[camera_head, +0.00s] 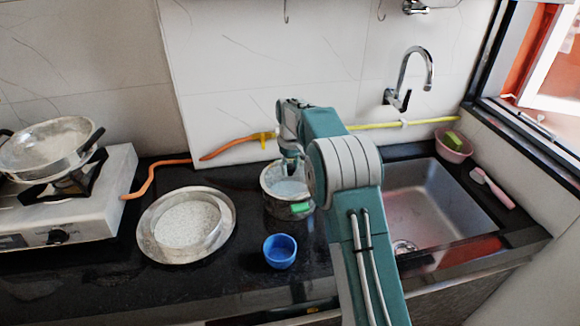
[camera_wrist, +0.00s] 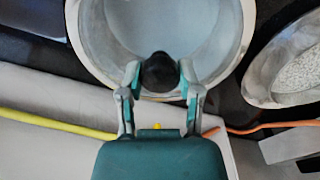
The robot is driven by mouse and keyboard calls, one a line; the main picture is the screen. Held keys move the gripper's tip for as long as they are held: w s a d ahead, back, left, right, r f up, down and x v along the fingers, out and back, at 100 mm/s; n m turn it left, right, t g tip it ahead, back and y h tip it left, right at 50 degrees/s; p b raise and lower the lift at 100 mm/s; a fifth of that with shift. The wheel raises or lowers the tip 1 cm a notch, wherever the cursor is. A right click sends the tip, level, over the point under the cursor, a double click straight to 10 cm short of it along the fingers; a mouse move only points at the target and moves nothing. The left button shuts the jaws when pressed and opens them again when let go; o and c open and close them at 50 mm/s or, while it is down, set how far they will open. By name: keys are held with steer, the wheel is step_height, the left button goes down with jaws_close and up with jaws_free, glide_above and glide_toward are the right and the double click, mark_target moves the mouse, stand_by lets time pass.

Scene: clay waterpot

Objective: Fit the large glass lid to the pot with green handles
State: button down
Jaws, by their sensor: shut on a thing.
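The pot with green handles (camera_head: 283,207) stands on the black counter, left of the sink. One green handle (camera_head: 301,208) faces the front; my arm covers part of the pot's right side. My gripper (camera_head: 291,168) is over the pot, pointing down. In the wrist view my gripper (camera_wrist: 160,78) is shut on a black knob (camera_wrist: 160,70), which appears to be the knob of the large glass lid (camera_wrist: 185,35). The pale round surface beneath the knob lies within the pot's metal rim (camera_wrist: 80,45). I cannot tell whether the lid touches the rim all round.
A blue cup (camera_head: 280,252) stands in front of the pot. A metal dish (camera_head: 150,236) with white grains is to the left. A stove (camera_head: 85,215) with a pan (camera_head: 45,150) is at far left. The sink (camera_head: 430,205) is right. An orange hose (camera_head: 155,170) runs behind.

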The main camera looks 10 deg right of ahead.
steer(key=shift+c, duration=1)
jaws_free()
step_height(320, 180, up, 12)
steer(key=shift+s, duration=0.2)
steer(key=shift+a, duration=0.1)
steer(key=s+r+m+t, duration=0.1)
steer(key=s+r, duration=0.5)
steer(key=s, duration=0.4)
steer(key=s+r+m+t, duration=0.1)
steer(key=s+r+t, duration=0.1)
steer(key=s+r, duration=0.5)
steer(key=s+f+m+t, duration=0.1)
steer(key=s+f, duration=0.3)
steer(key=s, duration=0.8)
steer(key=s+f+m+t, duration=0.1)
steer(key=s+f, duration=0.4)
steer(key=s, duration=0.7)
steer(key=shift+s+m, duration=0.3)
steer(key=shift+m, duration=0.2)
